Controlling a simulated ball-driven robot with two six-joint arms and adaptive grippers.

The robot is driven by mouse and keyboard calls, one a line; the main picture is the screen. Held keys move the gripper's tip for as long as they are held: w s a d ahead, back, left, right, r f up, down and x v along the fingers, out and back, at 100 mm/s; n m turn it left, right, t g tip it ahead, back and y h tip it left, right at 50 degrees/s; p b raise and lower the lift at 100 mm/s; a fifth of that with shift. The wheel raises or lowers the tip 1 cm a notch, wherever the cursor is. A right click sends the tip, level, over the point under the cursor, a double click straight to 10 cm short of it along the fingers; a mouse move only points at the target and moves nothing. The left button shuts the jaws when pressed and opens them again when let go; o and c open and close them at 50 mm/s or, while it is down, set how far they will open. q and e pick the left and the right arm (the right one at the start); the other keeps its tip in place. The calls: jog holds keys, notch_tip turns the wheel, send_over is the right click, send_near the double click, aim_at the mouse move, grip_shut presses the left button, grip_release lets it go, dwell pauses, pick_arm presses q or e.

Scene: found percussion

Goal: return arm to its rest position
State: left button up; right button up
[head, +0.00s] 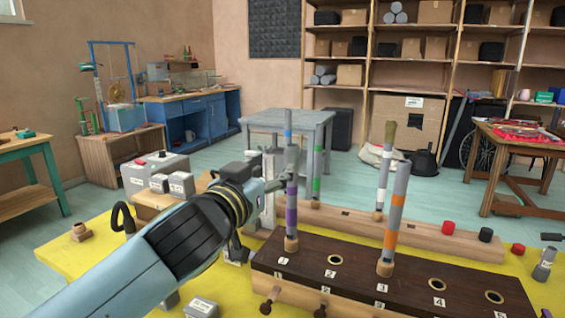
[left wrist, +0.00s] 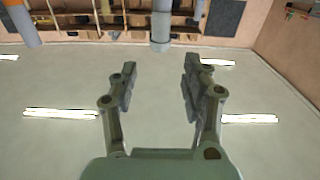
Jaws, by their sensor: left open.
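My left arm (head: 165,250) comes in from the lower left of the head view. Its gripper (head: 275,181) is beside the upper part of the purple-banded tube (head: 291,205), which stands upright at hole 1 of the dark wooden block (head: 330,270). In the left wrist view the gripper (left wrist: 155,78) is open, with nothing between its fingers. A grey tube end (left wrist: 160,35) shows beyond the fingertips, apart from them. An orange-banded tube (head: 393,225) stands slightly tilted at hole 3. My right gripper is not in view.
A wooden rail (head: 420,233) behind the block has green-banded (head: 317,165) and white-banded (head: 382,180) tubes at it. Grey boxes (head: 155,168) stand left on the yellow table (head: 70,250). Red (head: 448,227) and black caps lie right. Holes 2, 4 and 5 are empty.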

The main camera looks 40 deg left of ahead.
pick_arm(q)
jog(key=s+f+g, duration=0.8)
jog(key=s+f, duration=0.3)
jog(key=s+d+f+m+g+h, duration=0.2)
jog(key=s+d+f+g, duration=0.1)
jog(key=s, duration=0.4)
jog(key=s+d+f+m+g+h, duration=0.1)
jog(key=s+d+f+m+g, duration=0.15)
jog(key=s, duration=0.45)
notch_tip(320, 180, down, 28)
jog(key=a+n+g+b, duration=0.1)
jog(key=a+g+b, duration=0.1)
jog(key=b, duration=0.1)
jog(key=s+f+g+b, duration=0.1)
jog(key=s+f+b, duration=0.2)
jog(key=s+f, duration=1.7)
jog(key=shift+a+f, duration=0.45)
jog(key=shift+f, duration=0.25)
